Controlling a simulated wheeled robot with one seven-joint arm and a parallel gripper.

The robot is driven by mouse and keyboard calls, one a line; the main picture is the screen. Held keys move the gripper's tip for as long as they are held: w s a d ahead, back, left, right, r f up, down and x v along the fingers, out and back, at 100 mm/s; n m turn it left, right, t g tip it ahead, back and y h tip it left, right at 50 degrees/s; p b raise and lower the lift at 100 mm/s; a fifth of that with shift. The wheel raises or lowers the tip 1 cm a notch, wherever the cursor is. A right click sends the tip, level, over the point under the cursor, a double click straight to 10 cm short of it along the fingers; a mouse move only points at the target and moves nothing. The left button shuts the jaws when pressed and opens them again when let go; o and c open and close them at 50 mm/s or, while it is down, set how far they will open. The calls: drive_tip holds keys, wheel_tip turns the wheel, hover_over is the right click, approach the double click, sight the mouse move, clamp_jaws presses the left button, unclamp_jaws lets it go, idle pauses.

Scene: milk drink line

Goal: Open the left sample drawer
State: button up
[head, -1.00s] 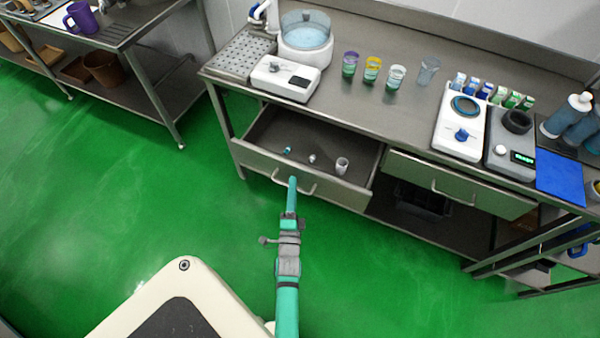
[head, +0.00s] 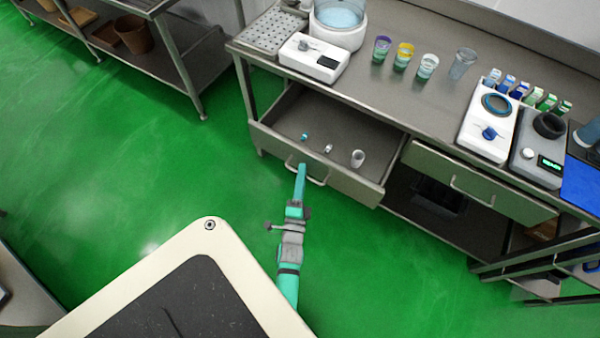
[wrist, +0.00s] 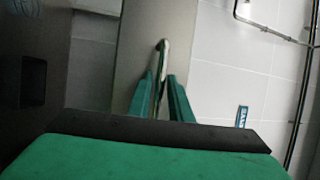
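The left sample drawer (head: 272,140) stands open under the steel counter, its front pulled out toward me. Inside it are a small teal item (head: 304,137), a small pale item (head: 328,148) and a whitish cup (head: 358,158). My gripper (head: 302,168) is at the bar handle (head: 319,183) of this drawer. In the wrist view my gripper's two green fingers (wrist: 160,95) lie on either side of the metal handle (wrist: 162,47), close against it, and appear shut on it.
The right drawer (head: 480,185) is shut. The counter (head: 420,95) holds several coloured cups, a white device (head: 314,59) and scales. My pale base is in the foreground. Green floor (head: 150,190) is clear to the left; a steel shelf table (head: 195,70) stands farther left.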

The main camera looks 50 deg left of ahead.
drive_tip(key=shift+d, duration=0.15)
drive_tip(key=v, duration=1)
drive_tip(key=shift+s, duration=0.35)
drive_tip(key=shift+d+f, duration=0.1)
drive_tip(key=s+d+r+n+h, duration=0.3)
drive_tip(key=d+r+h, duration=0.1)
drive_tip(key=d, duration=0.5)
drive_tip(key=s+d+r+n+h, duration=0.3)
drive_tip(key=d+r+h, duration=0.1)
drive_tip(key=d, duration=0.5)
drive_tip(key=s+d+r+n+h, duration=0.3)
drive_tip(key=d+r+h, duration=0.2)
drive_tip(key=d, duration=0.4)
drive_tip(key=shift+d+r, duration=0.35)
drive_tip(key=shift+r, duration=0.3)
